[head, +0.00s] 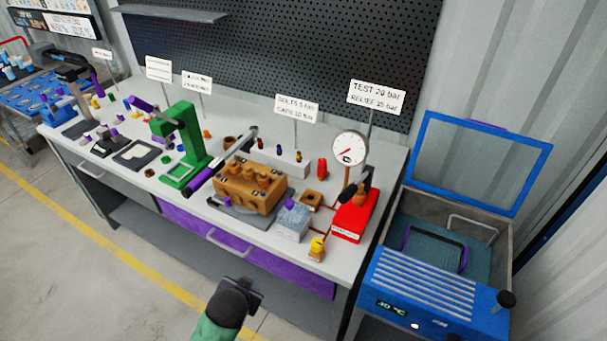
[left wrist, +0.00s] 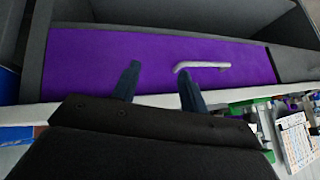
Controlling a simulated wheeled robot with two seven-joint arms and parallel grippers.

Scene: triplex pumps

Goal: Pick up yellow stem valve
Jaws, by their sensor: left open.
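A small valve with a yellow top (head: 317,244) and a brass-coloured body stands near the front edge of the bench, left of the red test unit; I take it for the yellow stem valve. My left gripper (head: 252,290) is in front of the bench, lower and left of this valve and apart from it. In the left wrist view, the left gripper's two fingers (left wrist: 159,85) are spread with nothing between them, facing the purple drawer. The valve cannot be made out in that view. My right gripper is not in view.
The bench (head: 365,160) holds a brown pump block (head: 249,187), a clear box (head: 293,222), a red test unit (head: 354,215) with a gauge and a green press (head: 182,145). A purple drawer (head: 243,248) is below. A blue bath (head: 430,290) stands right.

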